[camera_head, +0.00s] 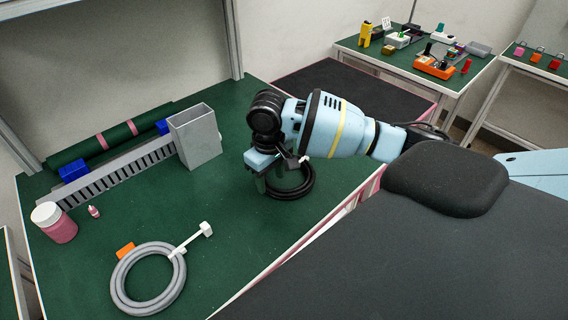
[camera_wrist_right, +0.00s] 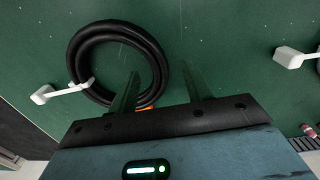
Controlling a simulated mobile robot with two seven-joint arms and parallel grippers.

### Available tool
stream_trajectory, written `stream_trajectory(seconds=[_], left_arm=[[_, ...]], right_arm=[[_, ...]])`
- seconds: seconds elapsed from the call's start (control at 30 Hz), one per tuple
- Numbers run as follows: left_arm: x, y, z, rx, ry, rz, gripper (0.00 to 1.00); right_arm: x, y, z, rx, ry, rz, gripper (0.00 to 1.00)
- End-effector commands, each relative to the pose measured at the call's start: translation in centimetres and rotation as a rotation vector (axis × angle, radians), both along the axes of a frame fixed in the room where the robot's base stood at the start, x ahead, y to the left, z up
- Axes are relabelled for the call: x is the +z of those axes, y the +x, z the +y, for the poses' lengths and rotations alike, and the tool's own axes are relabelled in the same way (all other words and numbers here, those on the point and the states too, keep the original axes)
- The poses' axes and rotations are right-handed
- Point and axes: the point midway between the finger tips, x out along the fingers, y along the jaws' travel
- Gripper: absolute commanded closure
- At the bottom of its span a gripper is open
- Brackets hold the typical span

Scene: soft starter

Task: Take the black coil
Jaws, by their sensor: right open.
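The black coil (camera_head: 307,184) lies on the green table, partly hidden behind my right gripper in the head view. In the right wrist view the coil (camera_wrist_right: 76,62) is a round ring with a white tag (camera_wrist_right: 62,92) at its left and a bit of orange at its lower edge. My right gripper (camera_head: 268,184) points down over the coil. In the wrist view its two fingers (camera_wrist_right: 161,74) are apart and empty, one over the ring's inside, one outside it, with the ring's right side between them. I cannot tell how high they are. My left gripper is not in view.
A grey coil (camera_head: 119,278) with a white tag lies at the front left. A pink jar (camera_head: 60,228), a slotted grey duct (camera_head: 110,178), a grey bin (camera_head: 193,140) and a green roll (camera_head: 110,138) stand further left and back. Table between is clear.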

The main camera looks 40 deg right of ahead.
Motion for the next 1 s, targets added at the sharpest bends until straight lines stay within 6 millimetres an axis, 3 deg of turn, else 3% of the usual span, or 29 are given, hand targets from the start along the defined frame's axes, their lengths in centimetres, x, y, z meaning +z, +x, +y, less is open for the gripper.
stream_trajectory(seconds=[0.2, 0.53, 0.9, 1.0], left_arm=[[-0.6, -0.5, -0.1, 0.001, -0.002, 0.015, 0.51], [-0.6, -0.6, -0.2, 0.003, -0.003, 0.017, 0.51], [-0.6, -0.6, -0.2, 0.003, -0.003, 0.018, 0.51], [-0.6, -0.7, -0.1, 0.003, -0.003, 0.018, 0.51]], right_arm=[[-3.0, 0.2, -0.2, 0.001, -0.001, 0.004, 0.51], [-3.4, 0.2, -0.1, 0.001, -0.001, 0.0, 0.52], [-3.4, 0.2, -0.1, 0.001, 0.0, 0.0, 1.0], [-3.4, 0.3, -0.1, 0.001, -0.001, -0.001, 1.0]])
